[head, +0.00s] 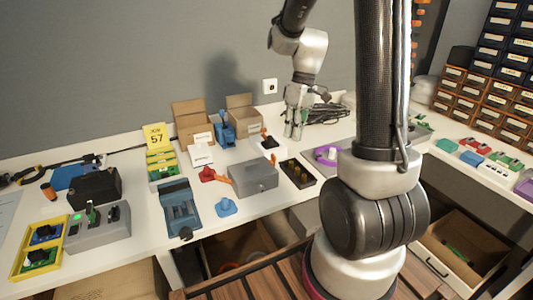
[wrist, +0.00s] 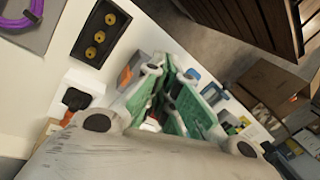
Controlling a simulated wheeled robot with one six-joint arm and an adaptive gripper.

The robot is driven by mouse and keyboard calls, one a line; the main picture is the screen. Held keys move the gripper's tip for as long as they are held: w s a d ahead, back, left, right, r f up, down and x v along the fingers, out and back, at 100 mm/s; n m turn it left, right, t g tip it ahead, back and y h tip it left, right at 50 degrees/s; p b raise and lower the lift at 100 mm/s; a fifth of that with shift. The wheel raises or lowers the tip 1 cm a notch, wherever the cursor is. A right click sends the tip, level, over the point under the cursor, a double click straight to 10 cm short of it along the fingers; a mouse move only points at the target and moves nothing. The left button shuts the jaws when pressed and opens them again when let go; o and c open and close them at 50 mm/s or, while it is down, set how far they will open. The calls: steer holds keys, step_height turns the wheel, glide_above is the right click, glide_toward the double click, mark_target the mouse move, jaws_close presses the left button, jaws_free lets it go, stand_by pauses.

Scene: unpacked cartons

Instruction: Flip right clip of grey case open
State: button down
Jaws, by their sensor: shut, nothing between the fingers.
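The grey case (head: 253,176) sits closed on the white table, near its front edge, in the head view. Its clips are too small to make out there. My gripper (head: 293,133) is behind and to the right of the case, pointing down, apart from it. In the wrist view my gripper's green-padded fingers (wrist: 168,118) are shut and empty.
A dark tray with yellow round pieces (head: 298,174) stands right of the case, and also shows in the wrist view (wrist: 92,38). A red part (head: 207,174) lies left of it and a blue part (head: 226,207) in front. Cardboard boxes (head: 192,117) stand behind.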

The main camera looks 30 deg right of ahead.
steer(key=w+a+f+n+t+y, duration=0.1)
steer(key=w+f+n, duration=0.1)
steer(key=w+n, duration=0.7)
steer(key=n, duration=0.4)
steer(key=shift+f, duration=0.15)
glide_above(262, 166)
steer(key=d, duration=0.2)
step_height(262, 166, down, 10)
steer(key=shift+a+r, duration=0.1)
steer(key=shift+r, duration=0.15)
steer(key=shift+w, duration=0.1)
